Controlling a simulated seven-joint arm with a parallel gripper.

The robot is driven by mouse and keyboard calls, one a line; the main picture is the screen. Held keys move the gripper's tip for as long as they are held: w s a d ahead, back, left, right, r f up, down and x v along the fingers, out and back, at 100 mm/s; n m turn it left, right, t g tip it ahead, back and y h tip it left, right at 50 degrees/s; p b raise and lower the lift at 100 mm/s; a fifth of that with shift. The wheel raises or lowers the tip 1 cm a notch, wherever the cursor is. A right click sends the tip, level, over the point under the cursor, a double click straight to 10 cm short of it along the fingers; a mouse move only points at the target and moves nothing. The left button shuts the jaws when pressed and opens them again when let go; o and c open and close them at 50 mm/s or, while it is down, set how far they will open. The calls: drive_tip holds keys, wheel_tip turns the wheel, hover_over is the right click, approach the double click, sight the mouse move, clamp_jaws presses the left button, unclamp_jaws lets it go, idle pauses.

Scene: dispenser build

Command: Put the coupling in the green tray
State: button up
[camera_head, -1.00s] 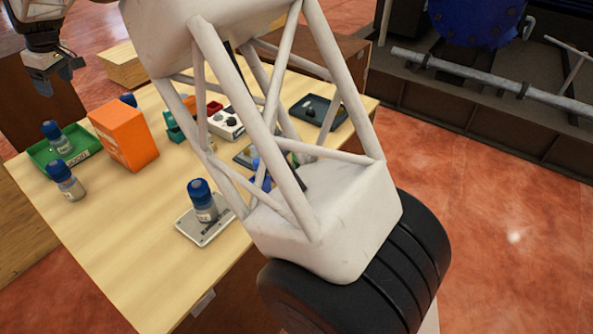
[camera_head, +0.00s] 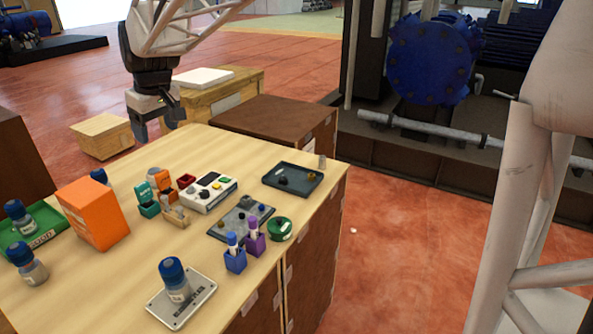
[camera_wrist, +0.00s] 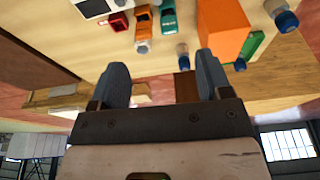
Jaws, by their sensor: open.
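The green tray (camera_head: 47,214) lies at the left of the table, marked GOOD, with a blue-capped bottle (camera_head: 20,214) in it. Part of the tray also shows in the wrist view (camera_wrist: 257,44). My gripper (camera_head: 157,128) is open and empty above the far side of the table, well apart from both. Its two fingers (camera_wrist: 162,70) are spread in the wrist view, with nothing between them.
An orange box (camera_head: 92,213) stands beside the green tray. A bottle (camera_head: 175,279) stands on a metal plate (camera_head: 190,309) in front. Small bins (camera_head: 162,195), a white control box (camera_head: 208,193), a grey plate (camera_head: 240,217) and pen holders (camera_head: 235,260) crowd the middle. Crates (camera_head: 275,120) stand behind.

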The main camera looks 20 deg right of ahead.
drive_tip(key=s+d+f+m+h, duration=0.1)
drive_tip(key=s+d+f+m, duration=0.2)
drive_tip(key=s+d, duration=0.95)
drive_tip(key=s+d+f+m+h, duration=0.1)
drive_tip(key=s+d+f+m, duration=0.15)
drive_tip(key=s+d, duration=0.95)
drive_tip(key=s+d+f+m, duration=0.3)
drive_tip(key=s+d+f, duration=0.2)
drive_tip(key=s, duration=0.4)
drive_tip(key=shift+s+d+f+t, duration=0.3)
drive_tip(key=shift+s, duration=0.05)
